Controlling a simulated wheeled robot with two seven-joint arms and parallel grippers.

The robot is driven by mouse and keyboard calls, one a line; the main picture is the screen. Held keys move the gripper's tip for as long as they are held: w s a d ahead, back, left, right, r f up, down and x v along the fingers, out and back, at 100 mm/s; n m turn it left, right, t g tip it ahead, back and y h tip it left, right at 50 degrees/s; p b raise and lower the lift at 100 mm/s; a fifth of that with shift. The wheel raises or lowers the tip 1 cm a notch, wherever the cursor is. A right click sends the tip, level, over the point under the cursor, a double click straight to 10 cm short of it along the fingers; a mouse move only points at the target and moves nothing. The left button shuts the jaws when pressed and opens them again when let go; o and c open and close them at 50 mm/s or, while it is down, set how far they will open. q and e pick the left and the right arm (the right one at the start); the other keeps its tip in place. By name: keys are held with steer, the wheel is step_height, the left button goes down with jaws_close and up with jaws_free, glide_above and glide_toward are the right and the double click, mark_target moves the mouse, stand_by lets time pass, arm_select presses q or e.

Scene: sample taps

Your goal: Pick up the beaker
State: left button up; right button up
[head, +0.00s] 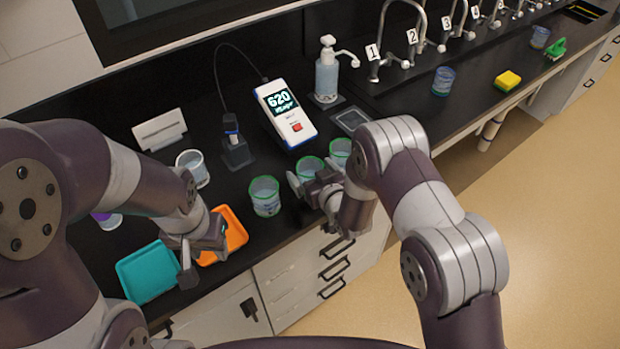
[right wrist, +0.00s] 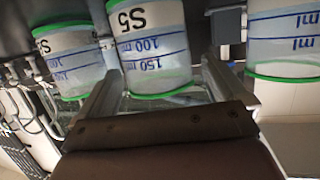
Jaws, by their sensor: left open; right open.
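Three clear beakers with green rims stand in a row on the black counter: a left one (head: 264,197), a middle one (head: 308,166) and a right one (head: 340,150). My right gripper (head: 314,190) is open at the near side of the middle beaker. In the right wrist view, which is upside down, its fingers spread to either side of a beaker marked S5 (right wrist: 152,45), not closed on it. Neighbouring beakers show at the left (right wrist: 70,62) and right (right wrist: 285,40). My left gripper (head: 202,256) is open and empty, above the trays.
A teal tray (head: 146,271) and an orange tray (head: 236,235) lie near the front edge. A white-rimmed beaker (head: 193,168), a meter reading 620 (head: 285,113) and a pump bottle (head: 327,78) stand behind. Numbered taps, a blue beaker (head: 443,81) and a yellow sponge (head: 508,80) are farther right.

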mark_target(305, 160)
steer(key=x, duration=0.3)
steer(key=shift+w+d, duration=0.1)
steer(key=shift+d, duration=0.05)
steer(key=shift+w, duration=0.25)
steer(key=shift+s, duration=0.1)
steer(key=c, duration=0.5)
arm_select(q)
steer(key=shift+w+r, duration=0.1)
steer(key=shift+r, duration=0.5)
arm_select(e)
steer(key=c, duration=0.6)
steer(key=shift+r, duration=0.1)
steer(key=shift+r, duration=0.45)
arm_select(q)
step_height(305, 160, down, 4)
steer(key=b, duration=0.3)
steer(key=shift+r, duration=0.1)
arm_select(e)
steer(key=s+d+r, duration=0.4)
steer(key=d+r, duration=0.5)
steer(key=d, duration=0.1)
steer(key=shift+s+d+r, duration=0.25)
steer(key=shift+s+r, duration=0.1)
